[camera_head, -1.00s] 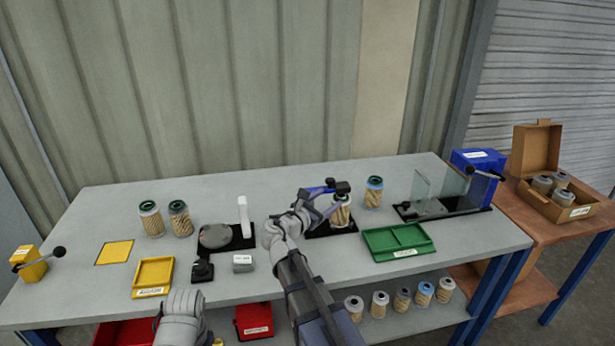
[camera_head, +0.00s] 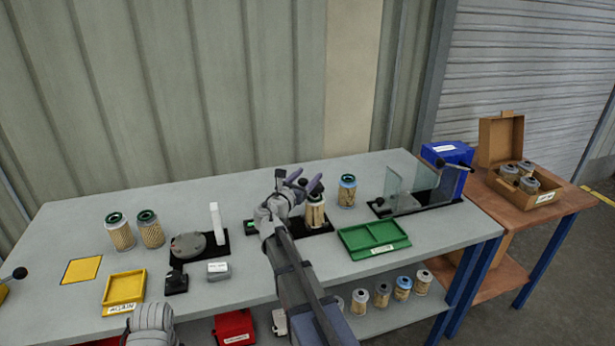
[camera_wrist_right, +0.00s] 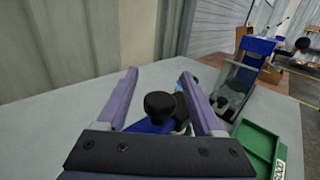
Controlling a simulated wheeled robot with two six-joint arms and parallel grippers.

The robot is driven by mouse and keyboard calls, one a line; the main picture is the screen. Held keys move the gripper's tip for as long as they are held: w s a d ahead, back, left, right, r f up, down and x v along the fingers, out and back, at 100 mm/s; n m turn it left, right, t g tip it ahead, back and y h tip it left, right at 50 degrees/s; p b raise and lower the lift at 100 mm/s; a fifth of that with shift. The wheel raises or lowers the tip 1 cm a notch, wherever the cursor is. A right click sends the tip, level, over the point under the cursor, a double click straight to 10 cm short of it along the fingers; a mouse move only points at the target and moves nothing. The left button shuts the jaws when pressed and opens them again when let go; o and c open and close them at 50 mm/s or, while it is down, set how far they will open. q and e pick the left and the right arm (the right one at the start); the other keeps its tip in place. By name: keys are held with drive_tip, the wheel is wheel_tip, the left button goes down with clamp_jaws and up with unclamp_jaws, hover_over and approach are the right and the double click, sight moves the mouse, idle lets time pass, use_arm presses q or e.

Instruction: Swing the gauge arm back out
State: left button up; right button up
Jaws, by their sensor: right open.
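The gauge station's black base (camera_head: 322,226) is on the bench. A pleated cartridge (camera_head: 315,214) stands on it, its top partly hidden by my right gripper. The gauge arm is blue with a black knob (camera_wrist_right: 160,105); in the right wrist view a short blue stretch (camera_wrist_right: 150,127) shows below the knob. My right gripper (camera_head: 306,180) is open above the station. Its two purple fingers (camera_wrist_right: 160,90) stand on either side of the knob, with gaps visible. My left arm shows only as a grey link at the bottom edge; its gripper is out of view.
A green tray (camera_head: 374,237) lies just right of the station, and a blue-capped cartridge (camera_head: 347,192) stands behind it. A clear-walled fixture (camera_head: 410,190) is farther right. A dial fixture (camera_head: 195,245) with a white post stands to the left.

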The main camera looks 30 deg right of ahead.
drive_tip(key=shift+w+d, duration=0.15)
drive_tip(key=shift+d, duration=0.05)
clamp_jaws()
idle(0.6)
idle(0.8)
